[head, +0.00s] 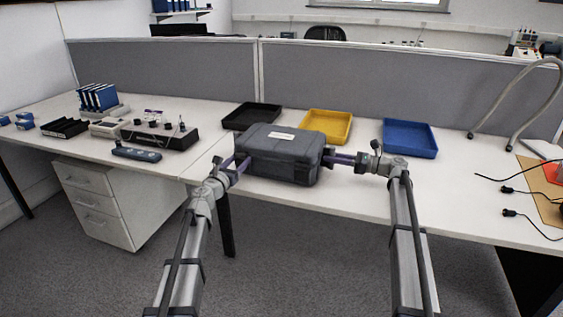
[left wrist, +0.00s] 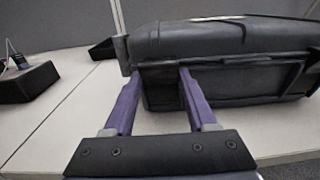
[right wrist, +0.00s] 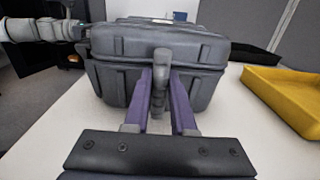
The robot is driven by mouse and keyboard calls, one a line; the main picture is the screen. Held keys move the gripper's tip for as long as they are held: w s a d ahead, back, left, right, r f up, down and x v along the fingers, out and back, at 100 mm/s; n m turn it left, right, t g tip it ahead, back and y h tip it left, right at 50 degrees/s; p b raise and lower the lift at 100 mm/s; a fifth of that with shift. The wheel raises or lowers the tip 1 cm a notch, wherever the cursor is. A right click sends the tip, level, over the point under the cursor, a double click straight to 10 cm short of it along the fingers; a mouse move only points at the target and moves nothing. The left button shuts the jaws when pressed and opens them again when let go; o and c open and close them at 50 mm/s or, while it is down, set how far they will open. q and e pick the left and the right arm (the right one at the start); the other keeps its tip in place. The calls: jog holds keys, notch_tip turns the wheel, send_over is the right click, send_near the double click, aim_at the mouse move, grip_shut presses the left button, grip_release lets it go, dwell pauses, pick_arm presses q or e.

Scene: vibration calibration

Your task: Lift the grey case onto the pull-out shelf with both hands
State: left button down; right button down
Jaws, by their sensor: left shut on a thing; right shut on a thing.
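The grey case (head: 280,153) with a pale label on its lid is at the front of the white desk, between my two grippers. I cannot tell whether its underside touches the desk top. My left gripper (head: 243,163) is shut on the case at its left end; the left wrist view shows its purple fingers against the case (left wrist: 225,80). My right gripper (head: 330,157) is shut on the case's right end; in the right wrist view its fingers close around a grey handle (right wrist: 160,75) on the case (right wrist: 115,75). I cannot make out a pull-out shelf.
Black (head: 252,116), yellow (head: 327,125) and blue (head: 410,138) trays stand behind the case on the desk (head: 355,205). Instruments (head: 160,134) and a controller bar (head: 136,152) lie left. Cables (head: 525,191) lie right. A drawer cabinet (head: 98,205) stands under the left desk.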

aim_at(237, 148)
pick_arm(q)
jog(key=shift+r, duration=0.15)
pick_arm(e)
jog(key=shift+r, duration=0.1)
dwell(0.6)
